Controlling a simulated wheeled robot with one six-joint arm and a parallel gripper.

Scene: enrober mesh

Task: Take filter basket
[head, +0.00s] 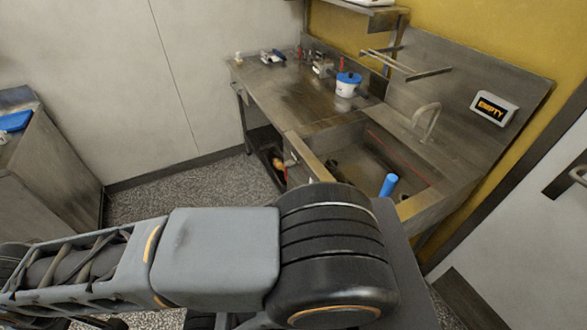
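I cannot make out a filter basket for certain in the head view. The steel sink (440,178) holds a blue cylinder (389,185) standing near its front edge. A small dark object (331,166) sits at the sink's left side, too small to identify. My arm crosses the foreground and hides part of the sink's front and the floor. My gripper is out of view.
A steel counter (290,95) adjoins the sink, with a white tub with a blue lid (348,84) and small items at the back. A faucet (428,118) rises behind the sink. A sign (494,110) reads "EMPTY". Floor (200,185) at left is clear.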

